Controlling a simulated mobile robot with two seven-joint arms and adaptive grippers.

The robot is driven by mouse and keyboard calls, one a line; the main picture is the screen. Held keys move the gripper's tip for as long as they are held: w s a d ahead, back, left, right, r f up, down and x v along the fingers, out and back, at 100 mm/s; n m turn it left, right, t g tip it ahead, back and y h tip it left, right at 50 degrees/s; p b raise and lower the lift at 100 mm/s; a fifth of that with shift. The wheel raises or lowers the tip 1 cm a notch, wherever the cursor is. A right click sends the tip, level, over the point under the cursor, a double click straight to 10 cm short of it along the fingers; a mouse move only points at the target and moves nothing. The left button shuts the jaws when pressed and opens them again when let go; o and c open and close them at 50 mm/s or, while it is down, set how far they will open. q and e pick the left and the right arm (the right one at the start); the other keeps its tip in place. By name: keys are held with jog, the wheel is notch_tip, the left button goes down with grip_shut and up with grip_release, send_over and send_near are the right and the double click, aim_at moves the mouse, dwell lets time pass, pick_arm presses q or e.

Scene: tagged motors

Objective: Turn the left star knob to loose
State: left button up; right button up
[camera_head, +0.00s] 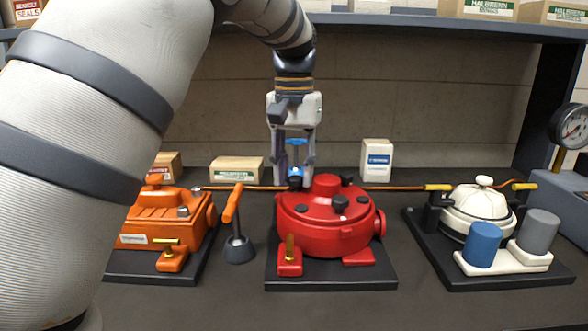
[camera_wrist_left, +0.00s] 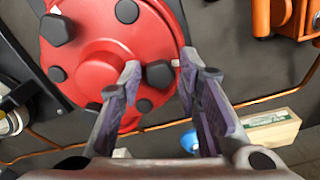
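A red round motor (camera_head: 325,234) stands on a black base in the middle of the bench. Its left star knob (camera_head: 295,182) is dark and sits at its back left edge; the left wrist view shows this knob (camera_wrist_left: 160,75) between my fingertips. My left gripper (camera_head: 295,180) points down over it, open, with a visible gap to each side of the knob in the left wrist view. A taller dark knob (camera_head: 340,203) and another at the back right (camera_head: 347,180) are on the same motor. The knob's marking is not legible. My right gripper is not in view.
An orange motor (camera_head: 165,221) stands left, and a cream motor (camera_head: 475,215) right. An orange-handled tool (camera_head: 233,205) stands in a grey holder between orange and red motors. A copper line (camera_head: 250,188) runs behind the motors.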

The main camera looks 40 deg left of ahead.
pick_arm(q)
grip_shut()
jog(key=shift+r+n, duration=0.1)
jog(key=shift+n, duration=0.6)
jog(key=n, duration=1)
jog(key=shift+w+d+n, duration=0.1)
jog(key=shift+w+n, duration=0.05)
jog(key=shift+n, duration=0.15)
jog(key=shift+f, duration=0.2)
jog(key=shift+o, duration=0.2)
grip_release()
